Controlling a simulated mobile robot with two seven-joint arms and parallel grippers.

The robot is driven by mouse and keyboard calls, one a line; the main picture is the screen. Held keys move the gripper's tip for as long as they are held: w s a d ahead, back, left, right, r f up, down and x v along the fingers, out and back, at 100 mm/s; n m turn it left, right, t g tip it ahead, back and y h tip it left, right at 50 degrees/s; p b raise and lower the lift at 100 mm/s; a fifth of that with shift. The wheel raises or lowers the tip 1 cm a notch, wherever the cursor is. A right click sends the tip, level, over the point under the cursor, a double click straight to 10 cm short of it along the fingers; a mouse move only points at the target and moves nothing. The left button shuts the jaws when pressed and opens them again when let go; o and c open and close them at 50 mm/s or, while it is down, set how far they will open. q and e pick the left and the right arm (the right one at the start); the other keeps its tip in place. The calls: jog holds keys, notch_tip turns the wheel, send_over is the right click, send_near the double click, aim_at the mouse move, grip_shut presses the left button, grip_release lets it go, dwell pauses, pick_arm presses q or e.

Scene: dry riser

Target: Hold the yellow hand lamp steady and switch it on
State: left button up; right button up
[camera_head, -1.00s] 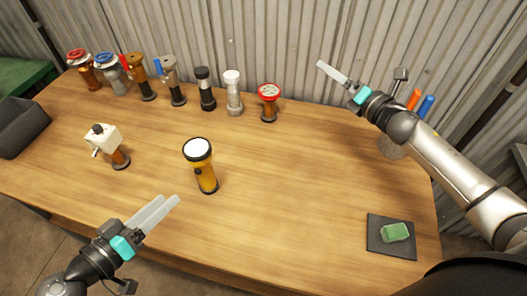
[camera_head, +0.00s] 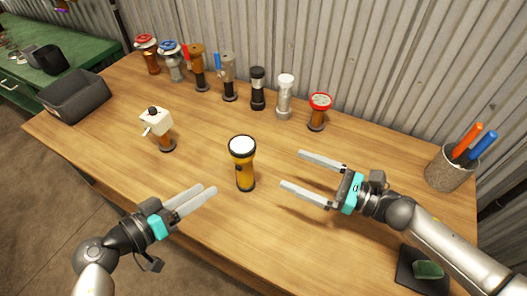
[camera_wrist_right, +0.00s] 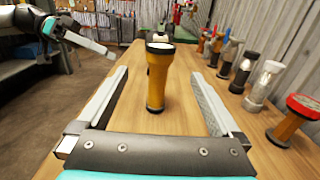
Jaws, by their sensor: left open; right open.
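The yellow hand lamp (camera_head: 244,170) stands upright on the wooden table, with a black head and a pale round lens on top. In the right wrist view the lamp (camera_wrist_right: 156,82) stands ahead, between the lines of the two fingers, with a dark part on its upper body. My right gripper (camera_head: 292,170) is open and empty to the right of the lamp, its fingers pointing at it and apart from it. It also shows in the right wrist view (camera_wrist_right: 165,85). My left gripper (camera_head: 203,198) is open and empty to the lower left of the lamp, near the table's front edge.
A row of valves and torches, including a red-topped one (camera_head: 318,112), stands along the back. A white switch box on a post (camera_head: 156,127) stands left of the lamp. A dark bin (camera_head: 75,97), a pen cup (camera_head: 450,170) and a green sponge (camera_head: 428,269) stand near the ends.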

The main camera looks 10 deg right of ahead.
aim_at(230, 142)
jog(key=x, duration=1.5)
jog(key=shift+d, duration=0.1)
jog(key=shift+c, duration=0.4)
jog(key=c, duration=1.5)
pick_arm(q)
grip_shut()
